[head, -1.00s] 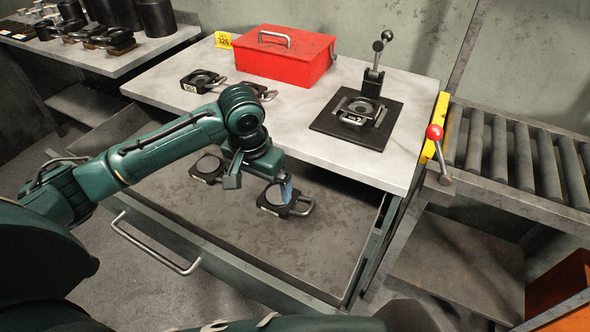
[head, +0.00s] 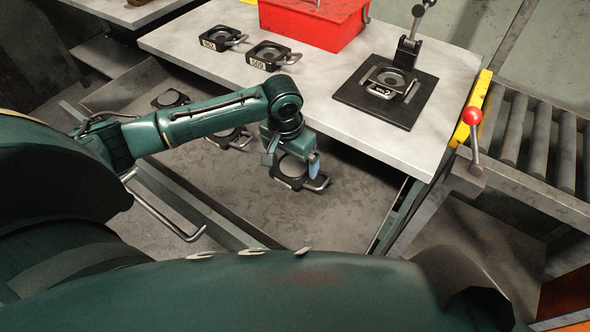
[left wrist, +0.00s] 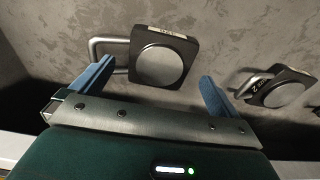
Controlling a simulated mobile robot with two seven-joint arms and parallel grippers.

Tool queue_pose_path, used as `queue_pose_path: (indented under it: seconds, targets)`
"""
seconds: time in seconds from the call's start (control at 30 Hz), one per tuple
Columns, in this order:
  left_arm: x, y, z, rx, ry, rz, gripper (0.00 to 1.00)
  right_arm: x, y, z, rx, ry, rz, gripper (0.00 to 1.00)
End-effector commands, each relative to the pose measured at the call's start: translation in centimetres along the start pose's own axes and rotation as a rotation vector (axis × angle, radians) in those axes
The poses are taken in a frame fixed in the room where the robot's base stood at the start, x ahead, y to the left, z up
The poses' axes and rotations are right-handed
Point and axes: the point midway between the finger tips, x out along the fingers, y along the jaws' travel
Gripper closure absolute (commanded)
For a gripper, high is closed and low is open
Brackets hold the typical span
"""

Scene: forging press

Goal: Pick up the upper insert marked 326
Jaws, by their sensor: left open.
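My left gripper (head: 292,168) is open over the drawer. A black insert (left wrist: 162,58) with a round grey face and a metal handle lies ahead of its blue fingers in the left wrist view. That insert shows partly behind the gripper in the head view (head: 290,182). The left finger is close to the handle; I cannot tell if they touch. A second insert (left wrist: 283,88) lies to the right in the wrist view. In the head view, other drawer inserts (head: 232,138) (head: 170,98) are partly hidden by my arm. My right gripper is out of view.
Two inserts (head: 222,39) (head: 272,55) stand on the grey tabletop (head: 215,65). Another insert (head: 388,82) sits on a black plate (head: 366,103) by a lever. A red toolbox (head: 318,22) stands behind. The tabletop edge overhangs the open drawer; a roller conveyor (head: 540,135) is at right.

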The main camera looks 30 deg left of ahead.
Motion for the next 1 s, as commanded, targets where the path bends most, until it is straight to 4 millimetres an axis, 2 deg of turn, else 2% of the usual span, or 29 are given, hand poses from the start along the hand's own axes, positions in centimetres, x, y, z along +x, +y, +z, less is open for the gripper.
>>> queue_pose_path:
  seconds: [0.03, 0.2, 0.53, 1.0]
  targets:
    - [1.0, -0.1, -0.2, -0.002, -0.002, -0.001, 0.00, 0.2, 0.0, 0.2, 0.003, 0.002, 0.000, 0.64]
    - [3.3, 0.0, -0.3, -0.001, -0.002, 0.000, 0.00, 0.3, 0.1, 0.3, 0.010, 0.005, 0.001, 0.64]
    - [3.8, -0.1, -0.3, 0.000, 0.000, 0.000, 0.01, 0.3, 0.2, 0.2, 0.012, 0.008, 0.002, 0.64]
    - [3.8, -0.1, -0.3, 0.000, 0.000, 0.000, 0.39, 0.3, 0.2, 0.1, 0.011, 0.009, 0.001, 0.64]
